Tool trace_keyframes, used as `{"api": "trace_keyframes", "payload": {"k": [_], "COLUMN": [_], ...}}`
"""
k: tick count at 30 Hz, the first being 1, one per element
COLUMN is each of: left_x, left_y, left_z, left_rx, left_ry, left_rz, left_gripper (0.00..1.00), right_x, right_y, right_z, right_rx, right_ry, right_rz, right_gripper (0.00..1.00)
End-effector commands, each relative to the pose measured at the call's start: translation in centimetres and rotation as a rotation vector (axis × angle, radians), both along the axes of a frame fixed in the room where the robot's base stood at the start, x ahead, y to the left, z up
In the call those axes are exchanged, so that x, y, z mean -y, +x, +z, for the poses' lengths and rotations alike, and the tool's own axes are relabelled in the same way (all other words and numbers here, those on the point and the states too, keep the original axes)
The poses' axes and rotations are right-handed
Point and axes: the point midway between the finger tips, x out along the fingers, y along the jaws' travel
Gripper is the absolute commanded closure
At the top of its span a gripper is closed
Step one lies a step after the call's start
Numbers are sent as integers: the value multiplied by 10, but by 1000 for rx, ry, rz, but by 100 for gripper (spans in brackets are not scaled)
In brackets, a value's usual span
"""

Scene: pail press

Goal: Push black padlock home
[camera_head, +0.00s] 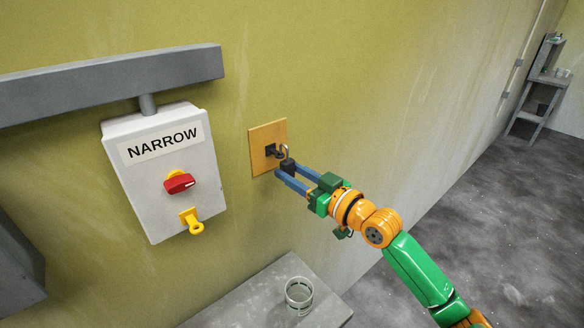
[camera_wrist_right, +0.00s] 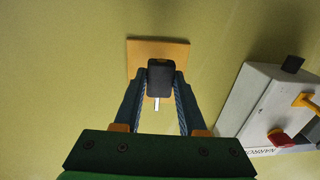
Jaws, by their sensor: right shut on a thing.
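The black padlock (camera_head: 288,166) is in front of a wooden plate (camera_head: 262,133) on the wall, with its metal shackle showing above the body beside a black fitting (camera_head: 271,151). My right gripper (camera_head: 284,172) is shut on the padlock body, one blue finger on each side. In the right wrist view the padlock (camera_wrist_right: 160,80) sits between the fingertips (camera_wrist_right: 160,88) in front of the wooden plate (camera_wrist_right: 142,48), with a small light key-like piece sticking out below it. Whether the shackle is closed I cannot tell. My left gripper is not in view.
A grey box labelled NARROW (camera_head: 150,205) with a red knob (camera_head: 180,183) and a yellow tab (camera_head: 193,222) hangs left of the plate. A grey beam (camera_head: 110,80) runs above it. A glass (camera_head: 299,294) stands on a grey ledge (camera_head: 250,311) below. Open floor lies right.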

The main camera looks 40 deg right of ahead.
Motion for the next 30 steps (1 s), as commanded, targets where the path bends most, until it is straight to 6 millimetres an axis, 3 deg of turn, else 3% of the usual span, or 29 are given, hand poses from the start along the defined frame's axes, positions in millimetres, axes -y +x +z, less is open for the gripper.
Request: {"api": "trace_keyframes", "payload": {"k": [11, 18, 30], "left_x": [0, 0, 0], "left_y": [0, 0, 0], "left_z": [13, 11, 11], "left_rx": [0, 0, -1], "left_ry": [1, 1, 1], "left_rz": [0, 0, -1], "left_gripper": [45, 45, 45], "right_x": [0, 0, 0], "right_y": [0, 0, 0], "right_z": [29, 44, 50], "right_rx": [2, 3, 1], "right_ry": [-1, -3, 0], "right_rz": [0, 1, 0], "right_gripper": [100, 100, 100]}}
